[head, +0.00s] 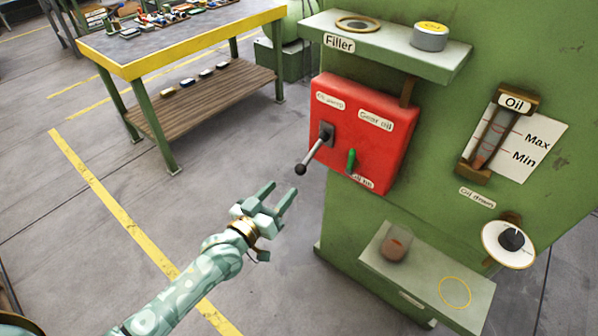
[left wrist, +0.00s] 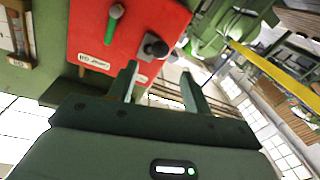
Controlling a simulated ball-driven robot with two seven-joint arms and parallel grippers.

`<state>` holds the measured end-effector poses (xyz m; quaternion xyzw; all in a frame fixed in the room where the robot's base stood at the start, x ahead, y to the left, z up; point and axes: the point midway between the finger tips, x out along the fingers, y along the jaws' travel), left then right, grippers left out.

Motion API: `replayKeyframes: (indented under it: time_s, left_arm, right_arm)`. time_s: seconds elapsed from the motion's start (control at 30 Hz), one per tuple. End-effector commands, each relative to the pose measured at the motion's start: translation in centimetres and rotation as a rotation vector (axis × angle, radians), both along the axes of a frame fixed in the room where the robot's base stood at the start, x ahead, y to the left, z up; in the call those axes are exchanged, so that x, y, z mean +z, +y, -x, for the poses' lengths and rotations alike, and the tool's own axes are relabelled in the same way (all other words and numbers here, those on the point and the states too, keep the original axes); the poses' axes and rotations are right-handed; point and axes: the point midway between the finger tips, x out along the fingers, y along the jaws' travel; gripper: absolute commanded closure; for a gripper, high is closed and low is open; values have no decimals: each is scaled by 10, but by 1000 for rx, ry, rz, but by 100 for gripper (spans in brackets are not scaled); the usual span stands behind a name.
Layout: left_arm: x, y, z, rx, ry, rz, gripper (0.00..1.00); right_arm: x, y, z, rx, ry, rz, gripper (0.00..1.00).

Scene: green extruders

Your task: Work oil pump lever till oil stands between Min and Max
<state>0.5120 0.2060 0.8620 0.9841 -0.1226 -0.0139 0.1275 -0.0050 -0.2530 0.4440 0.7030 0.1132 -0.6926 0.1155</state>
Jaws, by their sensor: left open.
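The oil pump lever (head: 313,156) has a black ball end and comes out of the red box (head: 365,140) on the green machine, angled down and left. My left gripper (head: 280,197) is open and empty, below and a little left of the ball, apart from it. In the left wrist view the black ball (left wrist: 155,46) shows above and between the open fingers (left wrist: 160,85). The oil gauge (head: 490,138) is a glass tube beside a plate with Max and Min marks. Brownish oil shows low in the tube, its top near the Min line. My right gripper is not in view.
A green handle (head: 351,160) is on the red box, right of the lever. A filler shelf (head: 385,48) juts out above. A workbench (head: 180,45) stands behind; floor between is clear.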

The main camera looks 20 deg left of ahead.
Motion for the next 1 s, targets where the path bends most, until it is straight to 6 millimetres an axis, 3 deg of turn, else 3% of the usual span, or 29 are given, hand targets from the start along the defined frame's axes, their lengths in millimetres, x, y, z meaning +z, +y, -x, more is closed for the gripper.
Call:
replayKeyframes:
  time_s: [0.2,0.4,0.8,0.83,1.0]
  left_arm:
    - [-4,-14,-54,0,1,0,50]
    - [-4,-21,-84,0,3,-1,50]
    - [-1,-24,-94,-1,2,-3,50]
    - [-1,-24,-94,-1,2,-3,53]
    - [-1,-24,-94,0,3,-3,100]
  right_arm:
    - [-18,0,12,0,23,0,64]
    - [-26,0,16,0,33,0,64]
    - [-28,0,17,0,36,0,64]
    - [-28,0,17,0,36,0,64]
    - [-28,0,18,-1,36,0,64]
